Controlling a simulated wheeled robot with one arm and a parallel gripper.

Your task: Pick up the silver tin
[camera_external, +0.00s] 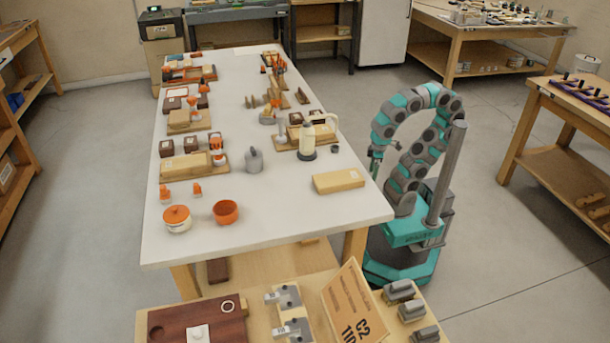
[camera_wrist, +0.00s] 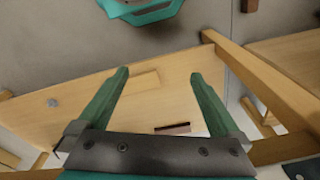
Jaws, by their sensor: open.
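A grey metal tin (camera_external: 254,161) with a small knob on top stands upright on the white table, right of a wooden board in the external view; it looks like the silver tin. I cannot make it out in the wrist view. My gripper (camera_external: 374,167) hangs at the end of the bent arm, just beyond the table's right edge, well to the right of the tin. In the wrist view my gripper (camera_wrist: 157,76) has its two green fingers wide apart with nothing between them.
A cream jug (camera_external: 307,142) and a wooden block (camera_external: 338,181) stand between the tin and my arm. The wrist view shows a wooden shelf (camera_wrist: 95,98) and beams below.

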